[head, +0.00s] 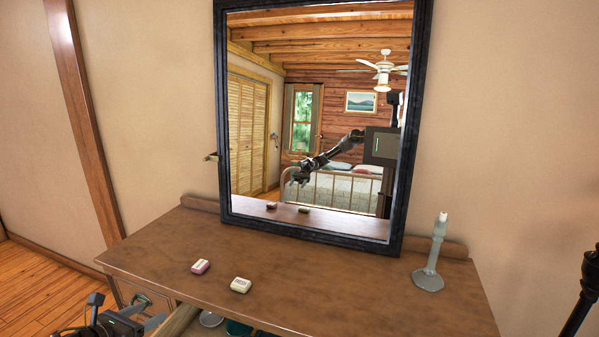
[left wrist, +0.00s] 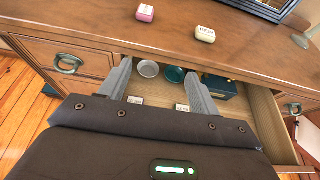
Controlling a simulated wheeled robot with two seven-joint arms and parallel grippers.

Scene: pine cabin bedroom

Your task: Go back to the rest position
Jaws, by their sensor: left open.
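My left gripper (head: 138,322) is at the bottom left of the head view, by the front edge of the dresser. In the left wrist view my left gripper (left wrist: 157,70) has its two grey fingers spread, with nothing held between them. It is over the front of an open drawer (left wrist: 265,115) in the dresser. My right gripper is not in view. The mirror reflects one of my arms.
On the dresser top (head: 340,285) are a pink-and-white block (head: 200,267), a cream block (head: 241,285), a glass candlestick (head: 430,262) and a black-framed mirror (head: 222,120). The drawer holds a silver round tin (left wrist: 148,68), a teal round item (left wrist: 175,74) and a dark teal box (left wrist: 219,87).

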